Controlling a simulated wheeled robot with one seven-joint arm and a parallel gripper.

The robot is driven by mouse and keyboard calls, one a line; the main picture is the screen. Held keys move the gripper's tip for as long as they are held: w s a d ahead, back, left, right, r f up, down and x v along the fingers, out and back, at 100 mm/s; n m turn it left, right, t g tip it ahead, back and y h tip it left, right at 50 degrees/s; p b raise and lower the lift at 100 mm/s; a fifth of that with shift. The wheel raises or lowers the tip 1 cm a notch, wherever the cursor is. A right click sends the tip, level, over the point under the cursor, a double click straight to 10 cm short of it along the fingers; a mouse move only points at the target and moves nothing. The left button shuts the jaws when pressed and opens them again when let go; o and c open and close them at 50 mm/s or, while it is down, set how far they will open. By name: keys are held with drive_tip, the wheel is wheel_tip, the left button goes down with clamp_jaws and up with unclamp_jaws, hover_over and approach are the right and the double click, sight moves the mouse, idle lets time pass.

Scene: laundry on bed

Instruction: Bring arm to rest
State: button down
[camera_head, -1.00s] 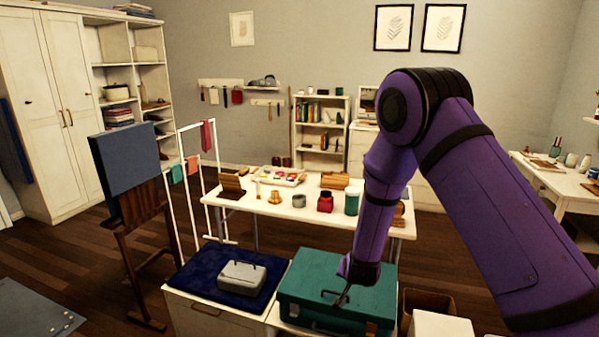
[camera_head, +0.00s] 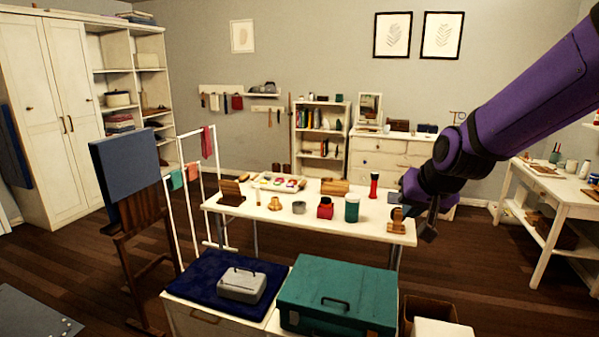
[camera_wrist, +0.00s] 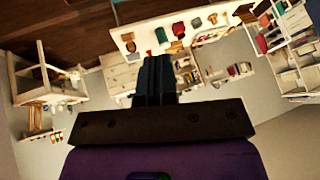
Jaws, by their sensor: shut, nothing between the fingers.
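My purple arm reaches in from the upper right of the head view. My gripper (camera_head: 429,233) hangs in the air at the right end of the white table. Its fingers are together and empty, and they also show in the wrist view (camera_wrist: 155,78). The teal case (camera_head: 338,297) with a dark handle lies closed at the front, apart from my gripper.
A grey box (camera_head: 242,285) sits on a dark blue cloth (camera_head: 190,277) left of the case. The white table (camera_head: 290,222) holds jars and small wooden items. A side desk (camera_head: 560,190) stands at the right. Open floor lies between table and desk.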

drive_tip(key=s+d+r, duration=0.2)
drive_tip(key=s+r, duration=0.1)
drive_tip(key=s, duration=0.5)
drive_tip(key=s+d+r+n+g+h, duration=0.1)
drive_tip(key=s+d+r, duration=0.1)
drive_tip(key=s, duration=0.7)
drive_tip(key=s+d+r, duration=0.3)
drive_tip(key=s, duration=0.5)
drive_tip(key=shift+s+d+r+n+g+h, duration=0.2)
drive_tip(key=shift+r+n+g+h, duration=0.1)
drive_tip(key=shift+n, duration=0.1)
